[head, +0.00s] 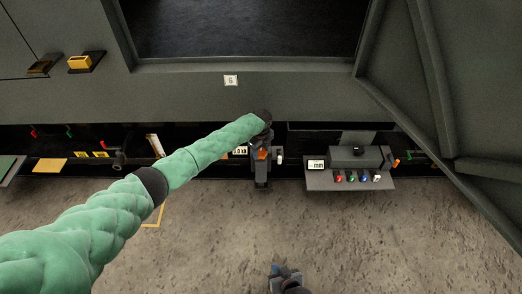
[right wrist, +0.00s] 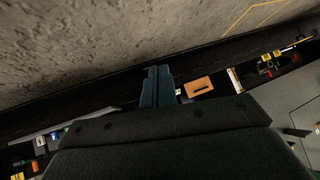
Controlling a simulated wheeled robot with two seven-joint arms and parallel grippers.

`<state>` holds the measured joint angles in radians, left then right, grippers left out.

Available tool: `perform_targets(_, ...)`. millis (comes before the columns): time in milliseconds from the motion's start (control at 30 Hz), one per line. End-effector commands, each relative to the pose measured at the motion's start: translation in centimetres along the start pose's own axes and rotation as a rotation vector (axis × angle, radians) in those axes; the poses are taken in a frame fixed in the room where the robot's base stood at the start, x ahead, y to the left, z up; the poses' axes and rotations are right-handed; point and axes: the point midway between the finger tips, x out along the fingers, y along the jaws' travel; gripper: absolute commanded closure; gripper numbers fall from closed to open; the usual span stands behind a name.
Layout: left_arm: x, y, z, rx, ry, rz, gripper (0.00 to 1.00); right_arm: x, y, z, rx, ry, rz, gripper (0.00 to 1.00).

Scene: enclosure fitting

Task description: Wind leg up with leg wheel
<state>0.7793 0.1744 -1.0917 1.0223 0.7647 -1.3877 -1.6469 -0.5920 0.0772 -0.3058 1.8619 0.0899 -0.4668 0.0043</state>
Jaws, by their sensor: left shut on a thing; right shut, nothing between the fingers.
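My left gripper (head: 263,150) is at the end of the green-sleeved arm, at the dark leg unit (head: 261,180) on the low rail below the big grey enclosure. It is shut on a part there, which I take for the leg wheel; the hand mostly hides it. A small orange patch shows at the fingertips. A small white display (head: 240,151) sits just left of the hand, and a pale upright piece (head: 279,156) just right. My right gripper (head: 285,274) is low in the head view over bare floor, apart from the leg unit. Its blue fingers (right wrist: 157,86) are shut and empty.
Right of the leg unit, a grey console (head: 350,181) carries a display and several coloured knobs. A dark diagonal frame (head: 440,130) stands at the right. An orange-brown block (right wrist: 199,88) lies beyond my right fingers. The concrete floor (head: 220,240) is largely free.

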Motion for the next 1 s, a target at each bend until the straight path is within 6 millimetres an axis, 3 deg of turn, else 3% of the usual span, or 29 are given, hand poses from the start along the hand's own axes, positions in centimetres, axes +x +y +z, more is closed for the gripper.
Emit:
perform_targets(67,-0.1,0.1,-0.1,-0.024,0.0,0.002,0.73,-0.2,0.1,2.9,0.012,-0.084,0.002,1.0)
perform_targets(133,-0.1,0.1,-0.1,-0.05,0.001,0.002,0.73,-0.4,0.1,3.9,0.017,-0.118,0.001,1.0)
perform_targets(467,-0.4,0.0,-0.2,-0.219,0.003,0.001,0.73,-1.7,-0.4,2.1,0.017,-0.111,-0.001,1.0)
perform_targets(1000,-0.3,0.0,-0.1,-0.736,0.002,0.002,0.73,-4.7,-1.6,-1.2,0.015,-0.115,-0.006,1.0)
